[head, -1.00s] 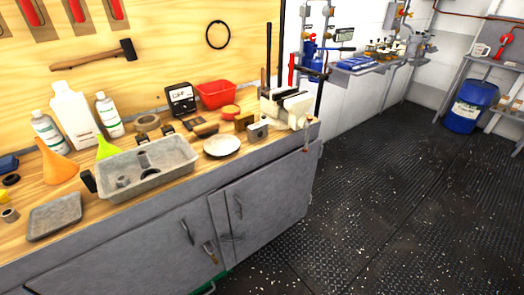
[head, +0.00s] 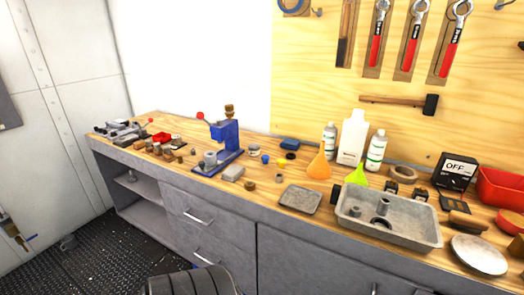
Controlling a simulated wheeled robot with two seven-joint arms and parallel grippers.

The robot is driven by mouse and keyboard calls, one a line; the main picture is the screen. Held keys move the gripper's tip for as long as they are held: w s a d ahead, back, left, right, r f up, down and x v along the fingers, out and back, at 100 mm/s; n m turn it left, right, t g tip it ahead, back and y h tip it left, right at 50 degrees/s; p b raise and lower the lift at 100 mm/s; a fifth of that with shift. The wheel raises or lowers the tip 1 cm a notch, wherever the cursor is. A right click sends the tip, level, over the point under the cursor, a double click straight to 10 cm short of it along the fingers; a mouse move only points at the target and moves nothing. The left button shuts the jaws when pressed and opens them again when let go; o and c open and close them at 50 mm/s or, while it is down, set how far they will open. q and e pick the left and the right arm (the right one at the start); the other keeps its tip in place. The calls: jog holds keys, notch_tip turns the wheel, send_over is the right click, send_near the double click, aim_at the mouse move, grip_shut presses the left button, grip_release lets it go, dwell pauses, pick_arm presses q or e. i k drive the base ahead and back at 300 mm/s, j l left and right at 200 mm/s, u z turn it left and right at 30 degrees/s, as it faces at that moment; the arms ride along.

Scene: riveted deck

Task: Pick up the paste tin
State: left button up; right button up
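I cannot tell for certain which thing is the paste tin. A small round grey tin-like piece (head: 254,150) stands on the bench right of the blue press. A round red-orange piece (head: 511,221) lies at the far right, partly cut off by the picture edge; it may also be a tin. Neither of my grippers shows in the head view.
The wooden workbench (head: 150,125) runs across the view. On it are a blue press (head: 224,142), an orange funnel (head: 319,166), white bottles (head: 352,138), a flat grey tray (head: 300,199), a deep grey tray (head: 385,233) and a white plate (head: 478,255). Tools hang behind.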

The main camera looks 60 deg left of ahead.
aim_at(254, 148)
jog(key=u, duration=2.1)
jog(key=i+j, duration=0.1)
